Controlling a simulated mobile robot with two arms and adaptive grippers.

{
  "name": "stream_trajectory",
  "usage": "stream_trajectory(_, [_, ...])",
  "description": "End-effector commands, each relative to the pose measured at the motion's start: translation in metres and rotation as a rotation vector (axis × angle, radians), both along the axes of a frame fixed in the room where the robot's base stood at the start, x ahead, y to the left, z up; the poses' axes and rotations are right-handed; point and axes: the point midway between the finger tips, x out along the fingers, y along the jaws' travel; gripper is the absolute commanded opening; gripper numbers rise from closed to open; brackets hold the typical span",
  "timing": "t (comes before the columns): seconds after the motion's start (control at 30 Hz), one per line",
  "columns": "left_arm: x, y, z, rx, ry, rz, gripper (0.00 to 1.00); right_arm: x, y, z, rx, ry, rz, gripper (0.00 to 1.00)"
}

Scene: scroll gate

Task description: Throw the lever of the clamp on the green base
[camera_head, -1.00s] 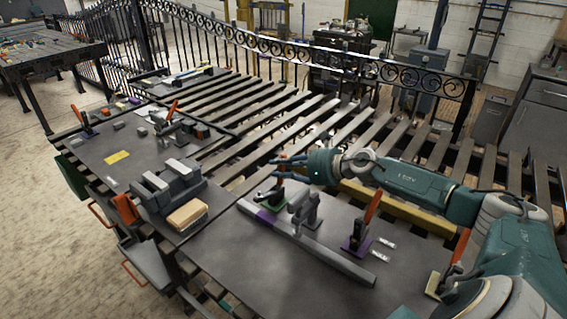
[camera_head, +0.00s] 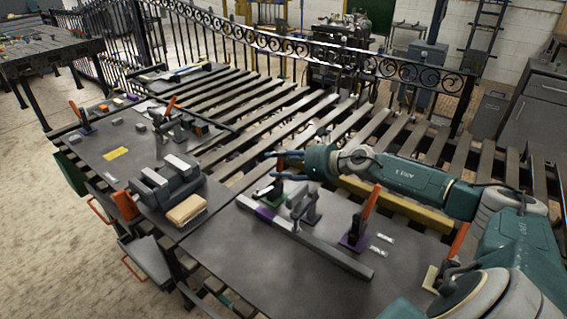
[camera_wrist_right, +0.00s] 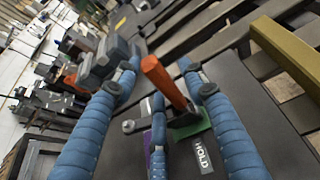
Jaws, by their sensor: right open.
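The clamp on the green base (camera_head: 277,197) sits on the dark plate, near the far end of a grey bar. In the right wrist view its green base (camera_wrist_right: 197,126) and upright orange lever (camera_wrist_right: 165,84) show clearly. My right gripper (camera_head: 272,166) is open just above this clamp, and its fingers largely hide the lever in the head view. In the wrist view the blue fingers of my right gripper (camera_wrist_right: 157,74) stand around the lever, one on each side and one nearer the camera. I cannot tell whether any finger touches it. My left gripper is not in view.
Another clamp with an orange lever (camera_head: 371,203) stands on a purple base to the right. A grey bar (camera_head: 335,258) crosses the plate (camera_head: 240,265). A grey vise-like block (camera_head: 165,182) and a wooden brush (camera_head: 187,210) lie left. A yellow beam (camera_head: 410,212) runs behind.

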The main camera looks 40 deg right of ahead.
Motion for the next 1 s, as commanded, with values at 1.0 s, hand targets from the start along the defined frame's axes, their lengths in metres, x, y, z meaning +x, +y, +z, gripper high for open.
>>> stream_trajectory(1.0, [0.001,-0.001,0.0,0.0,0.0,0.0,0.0,-0.068,-0.024,0.026,0.001,0.004,0.001,0.42])
